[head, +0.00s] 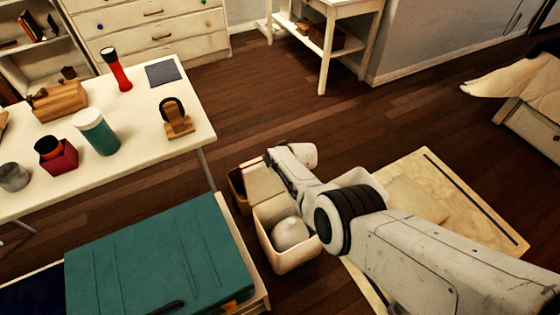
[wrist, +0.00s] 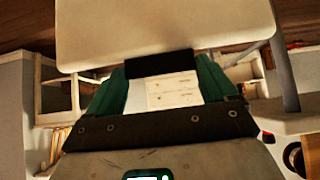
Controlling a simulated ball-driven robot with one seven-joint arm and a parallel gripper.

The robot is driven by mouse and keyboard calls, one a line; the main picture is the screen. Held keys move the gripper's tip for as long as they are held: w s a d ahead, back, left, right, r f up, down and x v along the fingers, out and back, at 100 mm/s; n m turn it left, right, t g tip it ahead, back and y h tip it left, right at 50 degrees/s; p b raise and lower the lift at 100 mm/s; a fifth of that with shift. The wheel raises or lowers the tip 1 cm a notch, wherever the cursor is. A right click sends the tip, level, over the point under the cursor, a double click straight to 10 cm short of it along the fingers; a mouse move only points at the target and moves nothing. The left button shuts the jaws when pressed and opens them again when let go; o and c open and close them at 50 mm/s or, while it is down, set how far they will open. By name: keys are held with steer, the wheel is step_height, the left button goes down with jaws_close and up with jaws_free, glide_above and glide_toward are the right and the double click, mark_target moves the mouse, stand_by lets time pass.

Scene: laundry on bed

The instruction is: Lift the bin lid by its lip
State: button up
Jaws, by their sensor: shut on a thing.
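The cream bin (head: 268,250) stands on the floor at the middle of the head view. Its top is open and a pale rounded thing (head: 291,233) lies inside. The cream lid (head: 262,183) appears raised at the bin's far side, partly hidden by my arm. In the wrist view the lid (wrist: 165,28) fills the top as a pale panel, with a dark lip (wrist: 158,64) at its lower edge. My gripper (wrist: 160,70), with green fingers, is shut on that lip. In the head view my fingertips cannot be made out.
A brown box (head: 236,188) is beside the bin. A teal case (head: 150,265) lies at the lower left. A white table (head: 140,135) with a flashlight (head: 116,70) and cups is at left. A pale wooden board (head: 455,190) lies at right. Open floor (head: 300,115) lies beyond the bin.

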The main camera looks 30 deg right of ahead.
steer(key=shift+w+r, duration=0.45)
steer(key=shift+w, duration=0.3)
steer(key=o, duration=1.2)
steer(key=shift+c, duration=0.2)
steer(key=shift+o, duration=0.8)
steer(key=shift+s+f, duration=0.15)
steer(key=shift+s, duration=0.05)
steer(key=shift+s, duration=0.15)
steer(key=p+v, duration=0.9)
steer(key=v, duration=0.1)
steer(key=shift+s+r, duration=0.2)
